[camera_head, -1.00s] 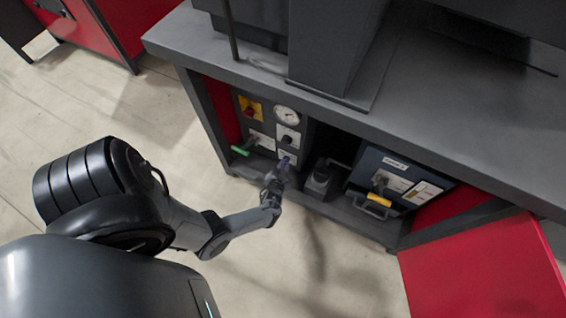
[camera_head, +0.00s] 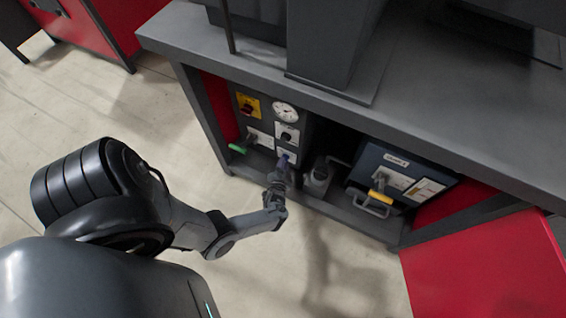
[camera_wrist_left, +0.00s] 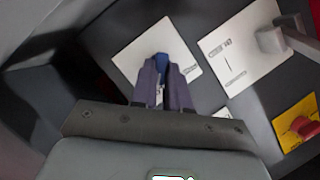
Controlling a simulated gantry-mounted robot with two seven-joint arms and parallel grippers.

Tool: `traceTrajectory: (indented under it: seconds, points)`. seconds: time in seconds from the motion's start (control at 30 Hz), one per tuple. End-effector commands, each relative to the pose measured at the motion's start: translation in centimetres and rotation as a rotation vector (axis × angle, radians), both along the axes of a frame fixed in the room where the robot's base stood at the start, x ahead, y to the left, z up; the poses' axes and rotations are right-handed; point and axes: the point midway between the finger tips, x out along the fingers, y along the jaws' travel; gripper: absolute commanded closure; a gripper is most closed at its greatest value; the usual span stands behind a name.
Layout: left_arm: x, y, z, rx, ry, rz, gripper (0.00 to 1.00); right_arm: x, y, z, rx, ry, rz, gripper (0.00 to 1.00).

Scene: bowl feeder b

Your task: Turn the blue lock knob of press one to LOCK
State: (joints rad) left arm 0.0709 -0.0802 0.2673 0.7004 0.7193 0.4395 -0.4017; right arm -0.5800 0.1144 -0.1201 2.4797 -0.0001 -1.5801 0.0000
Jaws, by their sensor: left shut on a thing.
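The blue lock knob (camera_wrist_left: 162,64) sits on a white label plate (camera_wrist_left: 130,62) on the dark panel of the press. In the left wrist view, both fingers of my left gripper (camera_wrist_left: 162,78) are closed around the knob, one on each side. The knob's lower part and some of the plate's print are hidden by the fingers. In the head view, my left gripper (camera_head: 283,164) is at the lower part of the panel, and a bit of the blue knob (camera_head: 286,156) shows at its tip. My right gripper is not in view.
Beside the knob are a white plate with a grey switch (camera_head: 286,136), a gauge (camera_head: 285,112), a red knob on yellow (camera_head: 247,105) and a green handle (camera_head: 238,148). A blue unit with a yellow handle (camera_head: 380,195) stands right. The red door (camera_head: 480,270) is open.

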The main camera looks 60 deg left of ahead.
Motion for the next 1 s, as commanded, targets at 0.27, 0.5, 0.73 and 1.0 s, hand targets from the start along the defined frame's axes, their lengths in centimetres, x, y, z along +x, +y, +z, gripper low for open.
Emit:
traceTrajectory:
  seconds: [0.27,0.5,0.73,1.0]
  points:
    - [-0.1,0.0,-0.1,0.000,0.002,0.000,0.60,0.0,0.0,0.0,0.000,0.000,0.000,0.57]
    - [-0.1,-0.1,0.0,-0.001,0.001,0.000,0.60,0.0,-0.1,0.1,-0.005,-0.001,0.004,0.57]
    - [-1.5,-1.8,0.9,-0.003,0.003,0.000,0.60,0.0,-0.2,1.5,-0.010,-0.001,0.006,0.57]
    - [-4.3,-5.3,2.1,-0.003,0.003,0.000,0.60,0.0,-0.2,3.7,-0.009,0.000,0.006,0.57]
